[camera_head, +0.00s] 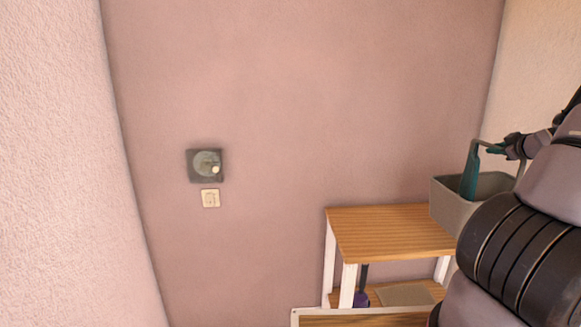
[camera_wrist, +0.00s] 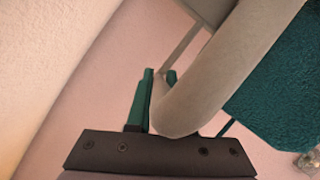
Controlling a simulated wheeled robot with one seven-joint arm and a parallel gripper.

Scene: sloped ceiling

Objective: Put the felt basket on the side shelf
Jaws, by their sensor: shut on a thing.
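The grey felt basket (camera_head: 455,207) is at the right in the head view, with its rim up and a teal piece showing inside. My gripper (camera_head: 488,147) is shut on its handle, and the basket hangs from it. In the wrist view the thick grey handle (camera_wrist: 225,70) passes by the teal fingers of my gripper (camera_wrist: 152,90). The side shelf (camera_head: 385,232) has a wooden top and white legs. The basket overlaps the right end of that top in the picture; I cannot tell whether it touches. My arm hides the basket's right side.
The shelf top is bare where visible. A flat beige item (camera_head: 405,295) and a dark upright object (camera_head: 361,299) are on the lower level. A white-edged wooden surface (camera_head: 350,318) is in front. A dark wall device (camera_head: 205,165) and a switch plate (camera_head: 211,198) are on the pink wall.

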